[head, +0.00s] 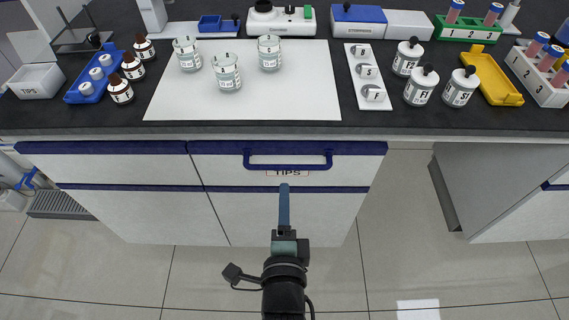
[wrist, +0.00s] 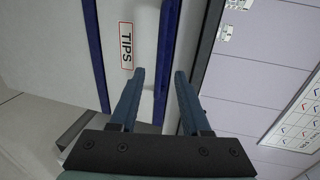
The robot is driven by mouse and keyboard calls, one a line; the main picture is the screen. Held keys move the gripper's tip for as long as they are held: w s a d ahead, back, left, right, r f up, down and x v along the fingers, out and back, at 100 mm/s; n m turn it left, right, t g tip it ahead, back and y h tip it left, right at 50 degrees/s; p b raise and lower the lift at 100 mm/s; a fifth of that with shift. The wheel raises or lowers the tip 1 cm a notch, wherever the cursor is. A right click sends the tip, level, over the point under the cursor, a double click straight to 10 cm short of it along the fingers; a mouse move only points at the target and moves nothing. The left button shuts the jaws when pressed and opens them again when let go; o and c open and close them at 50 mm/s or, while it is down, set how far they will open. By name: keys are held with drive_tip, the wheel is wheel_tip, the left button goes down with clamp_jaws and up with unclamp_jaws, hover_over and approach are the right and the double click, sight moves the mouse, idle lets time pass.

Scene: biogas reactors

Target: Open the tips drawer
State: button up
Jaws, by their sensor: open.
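The tips drawer (head: 225,172) is the white upper drawer under the bench, with a blue top edge; its front looks flush with its neighbour. Its blue bar handle (head: 288,166) runs level across the front, above a red-framed TIPS label (head: 287,173). In the wrist view the label (wrist: 127,45) appears turned sideways, left of the fingertips. My gripper (head: 284,187) points at the drawer from in front, its tips appearing just below the label in the head view.
The dark benchtop (head: 420,123) above holds a white mat (head: 245,100) with glass beakers, brown bottles, white bottles and racks. A lower drawer (head: 285,215) sits below. Open floor (head: 400,240) lies right of the drawers, before another cabinet (head: 500,180).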

sight(285, 169)
drive_tip(key=b+x, duration=0.1)
drive_tip(key=x, duration=0.9)
drive_tip(key=shift+w+b, duration=0.15)
drive_tip(key=shift+b, duration=0.2)
clamp_jaws()
idle(0.9)
